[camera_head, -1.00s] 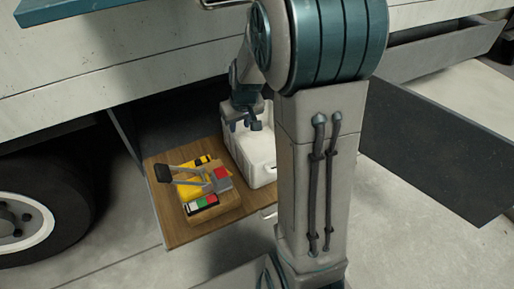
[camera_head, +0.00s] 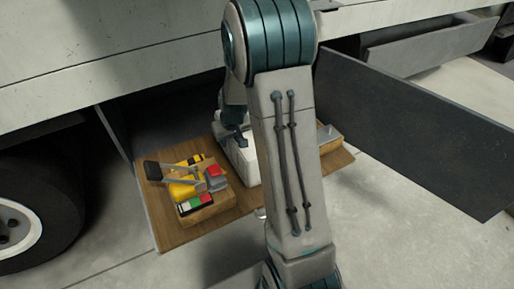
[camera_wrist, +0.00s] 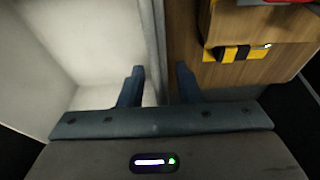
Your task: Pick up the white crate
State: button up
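The white crate (camera_head: 246,165) stands on a wooden pull-out board (camera_head: 176,236) at the side of the truck, partly hidden behind my arm. My gripper (camera_head: 238,141) is low over the crate's left side. In the wrist view the gripper (camera_wrist: 161,76) is open, with one finger on each side of the crate's wall (camera_wrist: 154,35). The left finger is over the crate's inside and the right finger is outside it. A gap shows between the fingers and the wall. The crate's inside looks empty where it shows.
Left of the crate stands a wooden box (camera_head: 214,211) with yellow, red and grey tools, close beside my gripper. A dark panel (camera_head: 420,130) juts out at right, and a truck wheel (camera_head: 30,225) is at left.

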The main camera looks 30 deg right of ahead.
jog(key=shift+w+f, duration=0.2)
jog(key=shift+f, duration=0.4)
jog(key=shift+r, duration=0.1)
grip_shut()
dwell(0.8)
